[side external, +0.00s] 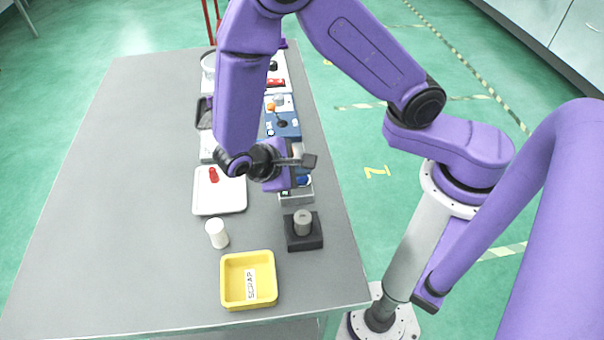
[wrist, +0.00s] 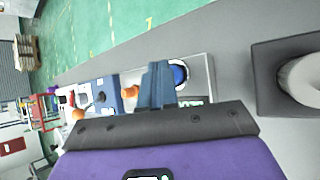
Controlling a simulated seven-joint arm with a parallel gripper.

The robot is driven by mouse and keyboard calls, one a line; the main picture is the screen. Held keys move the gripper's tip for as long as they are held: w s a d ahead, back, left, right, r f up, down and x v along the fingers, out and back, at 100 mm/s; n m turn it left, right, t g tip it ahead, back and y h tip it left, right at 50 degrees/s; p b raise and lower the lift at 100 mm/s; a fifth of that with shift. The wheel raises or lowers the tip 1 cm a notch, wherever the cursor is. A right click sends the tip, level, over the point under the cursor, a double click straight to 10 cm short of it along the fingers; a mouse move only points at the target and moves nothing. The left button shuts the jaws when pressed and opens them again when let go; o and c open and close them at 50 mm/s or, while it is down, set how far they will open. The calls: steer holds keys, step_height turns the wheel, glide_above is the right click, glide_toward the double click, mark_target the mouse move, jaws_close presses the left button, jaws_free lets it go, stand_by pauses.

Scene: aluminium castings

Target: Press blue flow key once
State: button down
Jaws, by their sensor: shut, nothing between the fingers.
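The blue flow key (wrist: 180,75) is a round blue button in a pale ring on a light grey box (wrist: 199,70). In the wrist view it lies just right of my fingertips, partly hidden by them. In the side view a bit of the blue key (side external: 304,181) shows beside my purple hand. My gripper (wrist: 158,68) is shut and empty, its fingers close together. It is close to the key, but I cannot tell whether it touches.
A dark block with a grey cylinder (side external: 303,222) stands in front of the key box. A yellow scrap bin (side external: 249,302), a white cylinder (side external: 217,234) and a white tray (side external: 219,207) stand nearby. A blue panel (side external: 285,128) is behind. The table's left side is clear.

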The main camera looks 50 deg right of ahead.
mark_target(303, 178)
steer(key=shift+r, duration=0.75)
steer(key=shift+r, duration=0.1)
steer(key=shift+r, duration=2.4)
steer(key=shift+d, duration=0.1)
steer(key=s+d+r+n+y, duration=0.2)
steer(key=s+d+r+y, duration=0.1)
steer(key=s, duration=0.3)
steer(key=s+d+r+n+t+y, duration=0.1)
steer(key=s+d+r+n+y, duration=0.2)
steer(key=s+d+r+y, duration=0.1)
steer(key=s+r+y, duration=0.1)
steer(key=s+y, duration=0.1)
steer(key=s, duration=0.1)
steer(key=shift+t, duration=0.3)
